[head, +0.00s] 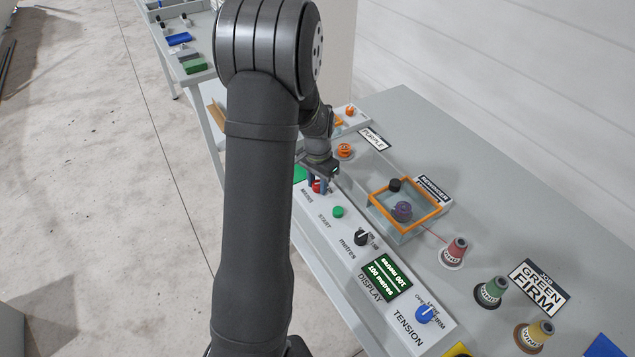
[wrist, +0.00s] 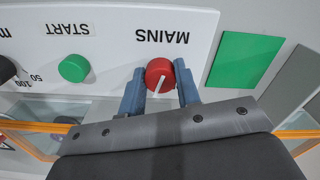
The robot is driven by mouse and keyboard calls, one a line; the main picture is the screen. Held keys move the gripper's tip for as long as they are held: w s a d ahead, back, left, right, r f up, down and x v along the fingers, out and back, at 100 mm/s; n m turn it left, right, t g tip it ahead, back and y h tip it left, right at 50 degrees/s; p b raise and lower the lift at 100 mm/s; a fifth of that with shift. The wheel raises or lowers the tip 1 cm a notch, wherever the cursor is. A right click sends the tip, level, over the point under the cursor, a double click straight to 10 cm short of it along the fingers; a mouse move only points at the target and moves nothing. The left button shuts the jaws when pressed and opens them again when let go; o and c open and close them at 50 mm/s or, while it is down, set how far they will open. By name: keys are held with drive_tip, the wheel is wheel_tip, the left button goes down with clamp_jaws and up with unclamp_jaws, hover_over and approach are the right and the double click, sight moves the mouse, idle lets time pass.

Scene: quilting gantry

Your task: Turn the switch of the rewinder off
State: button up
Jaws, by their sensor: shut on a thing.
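The red MAINS switch (wrist: 158,68) is a round knob with a white pointer line on the pale control panel. In the wrist view its label reads upside down, and the pointer slants down and slightly left. My gripper (wrist: 160,77) is shut on the knob, one blue-grey finger on each side. In the head view the red knob (head: 317,187) shows partly between the fingers, and my gripper (head: 318,183) reaches down over it. The rewinder (head: 404,229) is a clear box with an orange frame and a purple spool inside, beside the panel.
A green START button (head: 338,211) and a black metres dial (head: 361,237) sit close to the MAINS knob. Farther along are a lit display (head: 387,277) and a blue TENSION knob (head: 424,314). Thread cones, including a red one (head: 455,250), stand on the table.

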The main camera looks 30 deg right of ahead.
sight(318, 184)
drive_tip(key=n, duration=0.4)
drive_tip(key=shift+n, duration=2.6)
drive_tip(key=shift+d, duration=0.1)
drive_tip(key=o, duration=1)
drive_tip(key=shift+r, duration=0.15)
wheel_tip(318, 184, up, 17)
drive_tip(key=shift+r, duration=0.1)
